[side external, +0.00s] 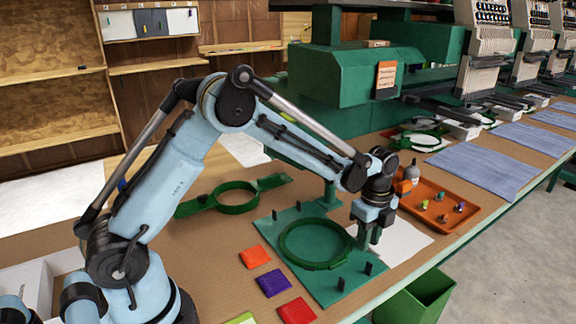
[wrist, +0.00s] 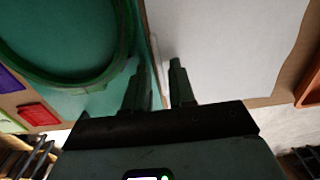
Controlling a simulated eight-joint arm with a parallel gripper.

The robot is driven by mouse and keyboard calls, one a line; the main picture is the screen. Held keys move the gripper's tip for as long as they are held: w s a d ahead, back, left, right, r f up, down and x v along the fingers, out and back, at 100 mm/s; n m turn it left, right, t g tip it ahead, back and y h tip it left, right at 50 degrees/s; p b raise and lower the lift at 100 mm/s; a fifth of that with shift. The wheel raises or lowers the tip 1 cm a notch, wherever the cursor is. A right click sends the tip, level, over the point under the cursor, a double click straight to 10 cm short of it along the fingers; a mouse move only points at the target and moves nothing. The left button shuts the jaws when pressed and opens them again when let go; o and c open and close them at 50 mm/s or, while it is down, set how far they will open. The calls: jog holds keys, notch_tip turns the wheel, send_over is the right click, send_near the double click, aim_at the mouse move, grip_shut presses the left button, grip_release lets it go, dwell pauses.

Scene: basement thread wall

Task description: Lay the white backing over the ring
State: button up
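The green ring (side external: 315,264) lies flat on a green board (side external: 298,212) with short dark pegs. Part of the ring (wrist: 75,82) shows at the upper left of the wrist view. The white backing (side external: 405,243) lies flat on the table just right of the board, partly hidden behind my gripper. It fills the upper middle of the wrist view (wrist: 225,45). My gripper (side external: 369,238) points down near the backing's edge beside the board. In the wrist view its fingers (wrist: 158,64) are apart with nothing between them; the backing's left edge runs below the gap.
Orange, purple and red squares (side external: 273,282) lie left of the board. A second green hoop with side arms (side external: 237,197) lies behind. An orange tray (side external: 438,204) with thread cones and a bottle stands right. A green bin (side external: 417,297) is below the table edge.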

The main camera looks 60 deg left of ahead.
grip_shut()
jog(key=shift+r, duration=0.1)
jog(key=shift+r, duration=2.45)
jog(key=shift+s, duration=0.1)
